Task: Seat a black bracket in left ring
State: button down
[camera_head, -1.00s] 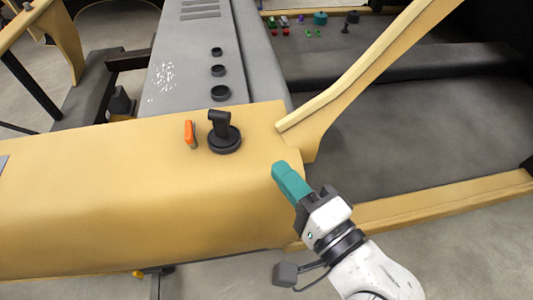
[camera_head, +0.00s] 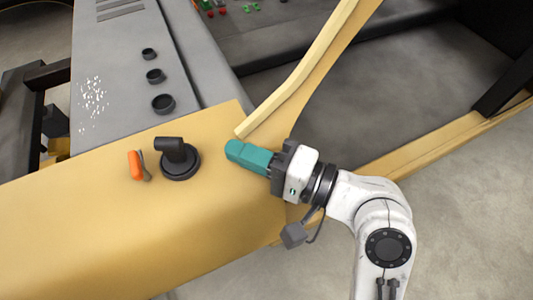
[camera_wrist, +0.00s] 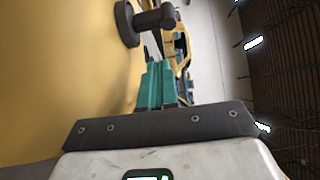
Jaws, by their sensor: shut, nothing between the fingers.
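A black L-shaped piece (camera_head: 172,148), which looks like the bracket, stands upright on a round black base (camera_head: 182,172) on the yellow ledge. Whether it sits inside that base or is part of it I cannot tell. In the wrist view, a black arm (camera_wrist: 155,19) and round base (camera_wrist: 127,24) show at the top. Three black rings stand in a row on the grey panel: far (camera_head: 148,53), middle (camera_head: 155,76) and near (camera_head: 163,103). Which one is the left ring is unclear. My gripper (camera_head: 233,149), with teal fingers, is shut and empty, right of the black piece and apart from it.
An orange-handled object (camera_head: 136,165) lies close left of the black piece. A yellow slanted beam (camera_head: 300,75) rises just behind my gripper. Small coloured objects (camera_head: 222,9) sit at the far top edge. The yellow ledge (camera_head: 75,225) is clear at front left.

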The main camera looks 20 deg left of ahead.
aim_at(177, 155)
jog(key=a, duration=0.3)
jog(key=shift+a+r+p, duration=0.15)
jog(key=shift+a+p, duration=0.15)
jog(key=shift+p, duration=0.05)
jog(key=shift+s+a+p, duration=0.4)
jog(key=shift+s+a, duration=0.35)
jog(key=shift+s, duration=0.25)
jog(key=shift+s+a, duration=0.45)
jog(key=shift+a, duration=0.05)
jog(key=shift+s+a+p, duration=0.5)
jog(key=shift+p, duration=0.15)
jog(key=shift+s+f, duration=0.2)
jog(key=shift+f, duration=0.05)
